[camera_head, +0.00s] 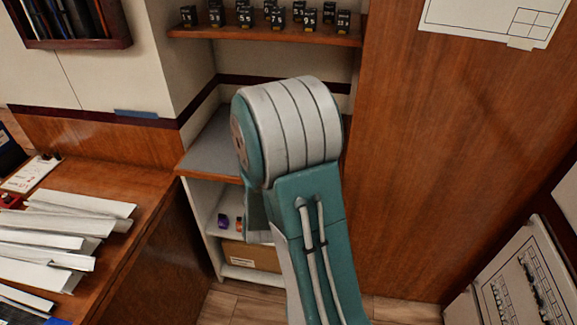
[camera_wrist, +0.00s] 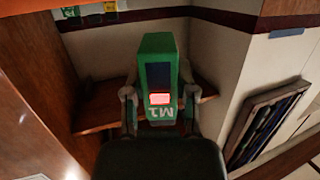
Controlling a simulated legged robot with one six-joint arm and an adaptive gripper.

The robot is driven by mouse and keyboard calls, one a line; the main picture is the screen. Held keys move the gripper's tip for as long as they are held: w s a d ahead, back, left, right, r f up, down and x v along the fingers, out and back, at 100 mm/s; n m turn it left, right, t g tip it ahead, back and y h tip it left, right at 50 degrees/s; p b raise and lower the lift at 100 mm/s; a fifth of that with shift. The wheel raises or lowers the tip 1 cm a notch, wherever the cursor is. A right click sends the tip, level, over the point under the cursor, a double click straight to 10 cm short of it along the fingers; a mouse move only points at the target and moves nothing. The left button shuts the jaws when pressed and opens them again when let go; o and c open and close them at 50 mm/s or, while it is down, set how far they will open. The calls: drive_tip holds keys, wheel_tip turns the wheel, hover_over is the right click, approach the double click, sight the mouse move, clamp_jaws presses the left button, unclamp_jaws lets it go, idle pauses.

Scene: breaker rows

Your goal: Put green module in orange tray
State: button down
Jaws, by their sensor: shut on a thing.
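The green module (camera_wrist: 158,48) is a tall block with a dark panel, a glowing pinkish window and an upside-down "M1" mark. In the wrist view my gripper (camera_wrist: 158,92) has its two fingers closed on either side of it. In the head view my own arm hides both gripper and module. I cannot make out the orange tray for certain. A small orange thing (camera_head: 239,225) shows on the lower shelf, partly behind my arm, and an orange surface (camera_wrist: 22,7) crosses the top left corner of the wrist view. I cannot tell what either is.
A purple thing (camera_head: 222,221) lies on the lower shelf above a cardboard box (camera_head: 250,256). A grey cabinet top (camera_head: 210,150) is bare. Several numbered black blocks stand on the upper shelf (camera_head: 270,36). A desk (camera_head: 150,190) with paper stacks is left; a wood panel (camera_head: 450,160) is right.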

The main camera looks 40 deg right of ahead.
drive_tip(key=s+d+r+m+g+h, duration=0.3)
drive_tip(key=s+d+r+m+h, duration=0.1)
drive_tip(key=s+d+r, duration=0.4)
drive_tip(key=w+d+f, duration=0.1)
drive_tip(key=w+f, duration=0.2)
drive_tip(key=w, duration=0.1)
drive_tip(key=w+d+f, duration=0.2)
drive_tip(key=w+f, duration=0.1)
drive_tip(key=w, duration=0.1)
drive_tip(key=w+d+f, duration=0.1)
drive_tip(key=w+f, duration=0.2)
drive_tip(key=w, duration=0.2)
drive_tip(key=shift+w+d+f, duration=0.1)
drive_tip(key=shift+d+f, duration=0.05)
drive_tip(key=shift+f, duration=0.2)
drive_tip(key=shift+w+f, duration=0.15)
drive_tip(key=shift+f, duration=0.05)
wheel_tip(320, 180, down, 3)
drive_tip(key=shift+w+d+f, duration=0.1)
drive_tip(key=shift+w+f, duration=0.05)
drive_tip(key=shift+f, duration=0.05)
drive_tip(key=shift+c, duration=2.1)
unclamp_jaws()
